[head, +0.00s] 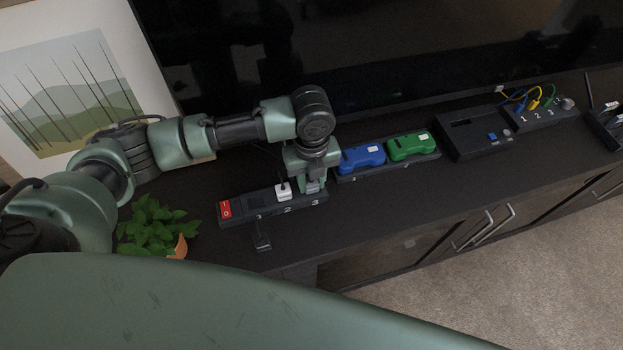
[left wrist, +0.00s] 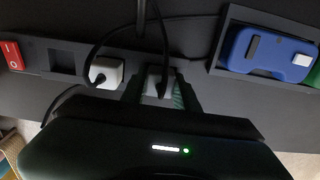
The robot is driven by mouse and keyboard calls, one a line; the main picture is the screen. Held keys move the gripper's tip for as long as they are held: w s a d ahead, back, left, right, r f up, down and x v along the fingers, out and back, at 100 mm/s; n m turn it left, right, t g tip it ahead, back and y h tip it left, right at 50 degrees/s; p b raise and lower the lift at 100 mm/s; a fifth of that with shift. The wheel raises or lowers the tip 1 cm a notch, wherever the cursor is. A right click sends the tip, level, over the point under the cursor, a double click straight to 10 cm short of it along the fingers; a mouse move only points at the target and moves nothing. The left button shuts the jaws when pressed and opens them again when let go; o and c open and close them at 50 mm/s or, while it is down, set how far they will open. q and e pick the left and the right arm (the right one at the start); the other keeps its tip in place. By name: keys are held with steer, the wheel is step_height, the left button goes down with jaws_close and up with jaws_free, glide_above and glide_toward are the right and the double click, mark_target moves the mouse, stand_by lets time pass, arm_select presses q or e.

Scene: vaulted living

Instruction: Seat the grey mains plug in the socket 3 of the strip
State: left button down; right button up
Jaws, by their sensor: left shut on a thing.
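The dark power strip (head: 262,200) lies on the cabinet top, with a red switch at its left end and numbered sockets. A white plug (head: 283,192) sits in the middle socket; it also shows in the left wrist view (left wrist: 105,71). My left gripper (head: 313,187) points down over the strip's right end, at socket 3. In the left wrist view the grey mains plug (left wrist: 156,80) is between its fingers, shut on it, with a black cable rising from it. The fingers hide the plug's underside and the socket, so I cannot tell how deep it sits. My right gripper is out of view.
Right of the strip is a tray with a blue device (head: 361,158) and a green device (head: 410,146). A small black object (head: 262,240) lies in front of the strip. A potted plant (head: 155,228) stands left. The TV screen (head: 350,50) rises behind.

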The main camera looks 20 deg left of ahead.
arm_select(q)
steer(key=shift+f, duration=0.2)
steer(key=shift+s+f, duration=0.35)
steer(key=shift+f, duration=0.05)
steer(key=c, duration=1.1)
jaws_free()
steer(key=shift+f, duration=0.1)
steer(key=shift+o, duration=0.2)
steer(key=shift+w, duration=0.1)
step_height(320, 180, up, 14)
steer(key=shift+w+f, duration=0.25)
steer(key=shift+s, duration=0.1)
